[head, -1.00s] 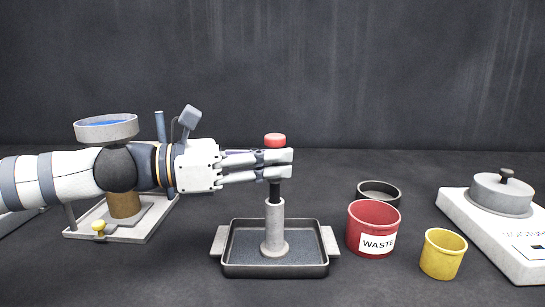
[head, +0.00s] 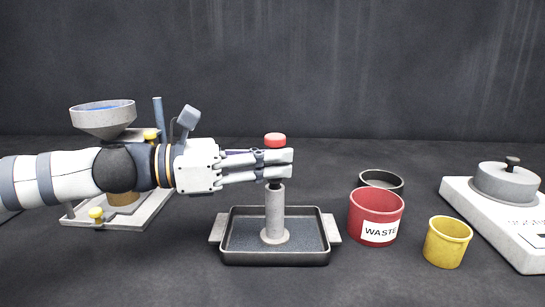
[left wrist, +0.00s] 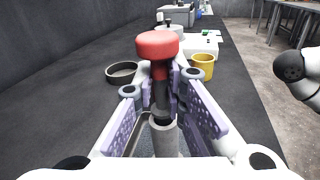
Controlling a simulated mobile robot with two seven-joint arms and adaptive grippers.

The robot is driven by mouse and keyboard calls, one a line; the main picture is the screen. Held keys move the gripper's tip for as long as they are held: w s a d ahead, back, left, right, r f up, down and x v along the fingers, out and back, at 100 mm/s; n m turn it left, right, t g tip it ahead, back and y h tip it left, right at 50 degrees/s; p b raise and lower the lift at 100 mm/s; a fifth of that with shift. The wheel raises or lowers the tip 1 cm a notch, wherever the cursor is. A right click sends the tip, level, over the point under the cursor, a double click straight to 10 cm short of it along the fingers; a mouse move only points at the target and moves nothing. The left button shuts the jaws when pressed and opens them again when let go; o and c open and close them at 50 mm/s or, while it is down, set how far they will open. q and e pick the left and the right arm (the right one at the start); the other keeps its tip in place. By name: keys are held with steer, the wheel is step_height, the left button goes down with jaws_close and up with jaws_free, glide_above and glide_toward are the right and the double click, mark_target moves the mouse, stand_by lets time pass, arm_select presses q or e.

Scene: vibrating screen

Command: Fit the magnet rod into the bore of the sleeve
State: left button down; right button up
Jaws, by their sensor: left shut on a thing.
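The magnet rod has a red knob (head: 275,140) on top and a dark shaft (left wrist: 161,95) below. My left gripper (head: 284,163) comes in from the left and is shut on the shaft just under the knob. The pale grey sleeve (head: 275,210) stands upright on a round foot in a dark tray (head: 240,259). The rod is upright over the sleeve, and its shaft runs down into the bore mouth in the left wrist view. The depth of its lower end is hidden inside the sleeve. The gripper is a little above the sleeve's rim. My right gripper is not in view.
Right of the tray stand a red WASTE cup (head: 376,215), a yellow cup (head: 447,241) and a low black dish (head: 381,181). A white device with a round lidded pan (head: 506,184) is at the far right. A funnel stand (head: 103,118) is behind my left arm.

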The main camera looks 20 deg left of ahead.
arm_select(q)
steer(key=shift+f, duration=0.4)
steer(key=c, duration=1.6)
jaws_free()
steer(key=shift+o, duration=0.2)
steer(key=shift+a, duration=0.1)
steer(key=v, duration=1.1)
steer(key=shift+s+a, duration=0.25)
steer(key=shift+a, duration=0.1)
